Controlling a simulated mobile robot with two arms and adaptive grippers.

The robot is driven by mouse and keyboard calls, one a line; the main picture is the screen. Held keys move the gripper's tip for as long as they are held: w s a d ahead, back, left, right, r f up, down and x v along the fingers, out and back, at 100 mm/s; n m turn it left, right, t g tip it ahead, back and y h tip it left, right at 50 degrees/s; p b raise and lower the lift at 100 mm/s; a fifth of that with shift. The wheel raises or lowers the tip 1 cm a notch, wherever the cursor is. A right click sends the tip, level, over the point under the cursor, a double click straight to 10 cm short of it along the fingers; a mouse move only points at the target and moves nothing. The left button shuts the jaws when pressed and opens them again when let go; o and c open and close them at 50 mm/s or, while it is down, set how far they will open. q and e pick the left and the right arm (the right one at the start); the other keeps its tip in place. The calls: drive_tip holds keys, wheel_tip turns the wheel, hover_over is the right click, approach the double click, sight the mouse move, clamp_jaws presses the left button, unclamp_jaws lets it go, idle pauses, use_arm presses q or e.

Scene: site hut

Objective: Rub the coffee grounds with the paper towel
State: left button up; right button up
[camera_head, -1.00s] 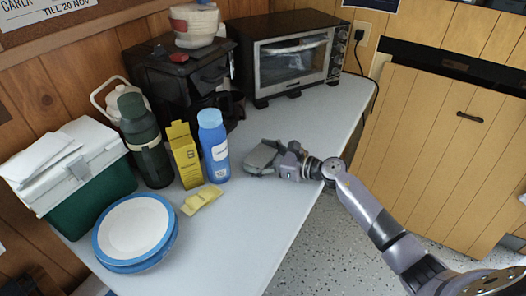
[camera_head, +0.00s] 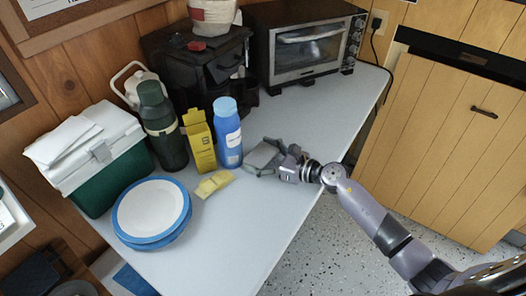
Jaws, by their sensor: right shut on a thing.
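My right gripper (camera_head: 268,157) reaches in from the right, low over the middle of the white counter (camera_head: 240,215). Its fingers are shut on a flat grey piece, seemingly the paper towel (camera_head: 262,154); the fingers partly cover it. It is at or just above the counter top, but I cannot tell whether it touches. I see no coffee grounds; any under the towel or gripper are hidden. My left gripper is not in view.
A blue bottle (camera_head: 228,135), yellow box (camera_head: 200,143), yellow packets (camera_head: 214,184) and dark green flask (camera_head: 163,130) stand or lie left of the gripper. Blue-rimmed plates (camera_head: 150,208), a green cooler (camera_head: 112,178), a black coffee machine (camera_head: 190,75) and toaster oven (camera_head: 308,50) surround them. The front counter is clear.

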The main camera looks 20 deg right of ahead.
wheel_tip(320, 180, up, 6)
drive_tip(key=p, duration=0.5)
idle(0.4)
wheel_tip(320, 180, up, 3)
drive_tip(key=p, duration=0.3)
drive_tip(key=shift+r, duration=0.1)
idle(0.3)
